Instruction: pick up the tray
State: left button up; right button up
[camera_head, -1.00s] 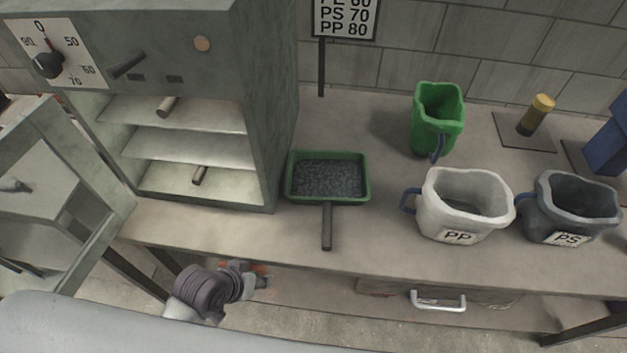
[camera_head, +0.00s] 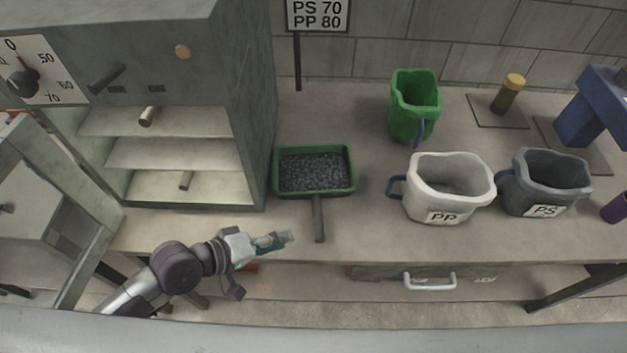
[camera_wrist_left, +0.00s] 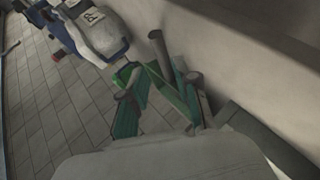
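The tray is a green rectangular pan (camera_head: 276,181) filled with dark granules, with a grey-brown handle (camera_head: 319,218) pointing to the front edge of the bench. My left gripper (camera_head: 280,241) is at the bench's front edge, left of the handle's end and apart from it. In the left wrist view its two green-padded fingers (camera_wrist_left: 160,100) are spread with a gap between them, and I see nothing held. A brownish rod shows beyond the fingers there; I cannot tell for sure if it is the handle. My right gripper is not in view.
A grey oven with open shelves (camera_head: 180,155) stands left of the tray. A green jug (camera_head: 412,110), a white PP bin (camera_head: 447,188) and a dark PS bin (camera_head: 543,182) stand to the right. A drawer handle (camera_head: 430,281) sits below the bench edge.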

aim_at(315, 228)
pick_arm(q)
jog(key=x, duration=0.5)
jog(key=shift+w+d, duration=0.15)
jog(key=shift+d, duration=0.05)
jog(key=x, duration=0.2)
jog(key=p+x, duration=0.1)
jog(key=x, duration=0.2)
jog(key=shift+w+a+r+p, duration=0.1)
jog(key=shift+w+r+p, duration=0.1)
jog(key=shift+p, duration=0.1)
jog(key=shift+w+f, duration=0.1)
jog(key=shift+f, duration=0.15)
jog(key=shift+c, duration=0.4)
grip_shut()
